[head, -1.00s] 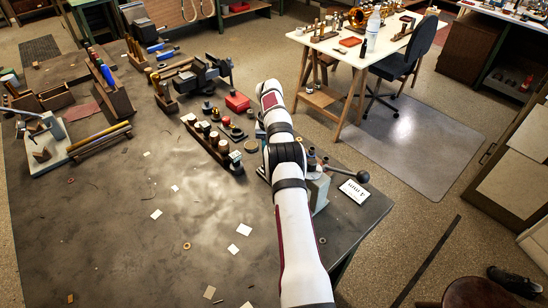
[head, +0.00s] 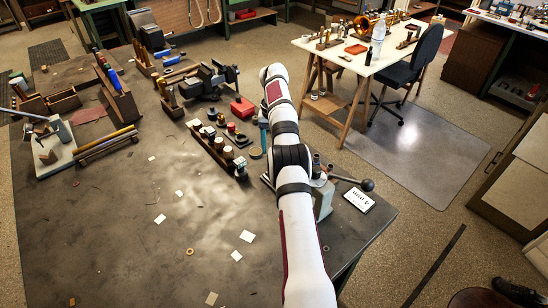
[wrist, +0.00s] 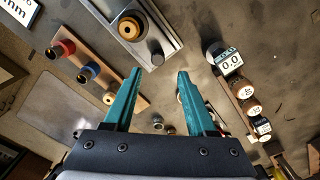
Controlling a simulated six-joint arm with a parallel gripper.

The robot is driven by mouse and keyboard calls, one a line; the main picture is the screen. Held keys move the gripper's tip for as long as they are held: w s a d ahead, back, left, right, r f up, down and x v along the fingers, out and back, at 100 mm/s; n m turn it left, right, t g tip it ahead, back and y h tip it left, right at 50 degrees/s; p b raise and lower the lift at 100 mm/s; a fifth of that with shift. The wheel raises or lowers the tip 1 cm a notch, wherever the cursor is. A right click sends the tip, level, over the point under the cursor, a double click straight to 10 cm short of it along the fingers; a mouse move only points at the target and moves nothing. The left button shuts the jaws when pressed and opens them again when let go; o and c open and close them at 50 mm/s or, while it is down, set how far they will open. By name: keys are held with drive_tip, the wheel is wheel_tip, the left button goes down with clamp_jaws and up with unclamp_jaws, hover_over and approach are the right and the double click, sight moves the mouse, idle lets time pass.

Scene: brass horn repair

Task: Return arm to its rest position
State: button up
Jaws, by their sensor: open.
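My white arm (head: 290,200) reaches up the picture over the right part of the dark workbench (head: 130,220) in the head view. In the wrist view my gripper (wrist: 159,73) shows two teal fingers set wide apart, with nothing between them. Below them are the bench top and a metal block with a brass ring (wrist: 128,28). In the head view the fingers are mostly hidden behind the arm.
A wooden rack of capped bottles (head: 218,150), a red box (head: 243,108) and a vise (head: 208,82) stand left of my arm. A lever with a dark knob (head: 367,185) and a "4 mm" card (head: 358,199) lie right. The bench's front middle holds only scraps.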

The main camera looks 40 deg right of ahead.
drive_tip(key=shift+r, duration=0.7)
drive_tip(key=s+a+r+n, duration=0.1)
drive_tip(key=s+a+r, duration=0.2)
drive_tip(key=a+r, duration=0.65)
drive_tip(key=s+a+r+n, duration=0.1)
drive_tip(key=s+a+r, duration=0.4)
drive_tip(key=a, duration=0.7)
drive_tip(key=s+a+r+n+y, duration=0.1)
drive_tip(key=s+a+r, duration=0.1)
drive_tip(key=s+a, duration=0.9)
drive_tip(key=s+a+f, duration=0.2)
drive_tip(key=s+f, duration=0.1)
drive_tip(key=s, duration=0.5)
drive_tip(key=s+a+f, duration=0.2)
drive_tip(key=s+f, duration=0.1)
drive_tip(key=s, duration=0.4)
drive_tip(key=shift+s+f+y, duration=0.15)
drive_tip(key=shift+s+y, duration=0.2)
drive_tip(key=shift+y, duration=0.05)
